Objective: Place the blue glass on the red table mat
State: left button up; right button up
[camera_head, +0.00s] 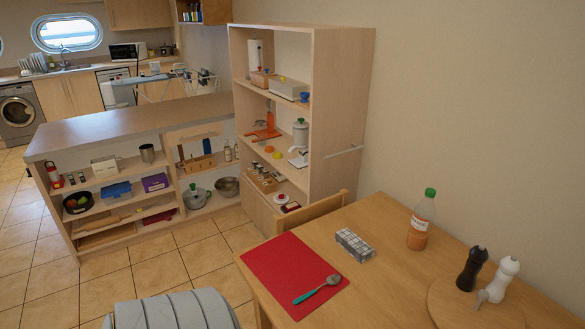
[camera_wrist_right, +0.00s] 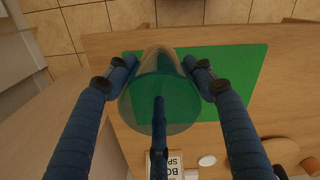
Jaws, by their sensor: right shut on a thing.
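The red table mat (camera_head: 288,274) lies flat on the wooden table in the head view. A spoon with a teal handle (camera_head: 317,289) lies on its right part; the rest of the mat is bare. In the right wrist view my right gripper (camera_wrist_right: 161,66) is shut on the see-through bluish glass (camera_wrist_right: 137,100), one blue-wrapped finger on each side. A green mat (camera_wrist_right: 241,77) lies on wood beneath the glass. I cannot tell whether the glass touches it. Neither the glass nor my right gripper shows in the head view. My left gripper is not in view.
A checked box (camera_head: 354,245), a bottle with a green cap (camera_head: 421,219) and black (camera_head: 471,268) and white (camera_head: 503,278) grinders stand on the table right of the red mat. A chair back (camera_head: 311,212) is at its far edge. A tall shelf (camera_head: 337,110) stands behind.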

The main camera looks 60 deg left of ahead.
aim_at(287, 264)
jog(key=j, duration=1.95)
jog(key=i+j, duration=0.1)
jog(key=j, duration=1.85)
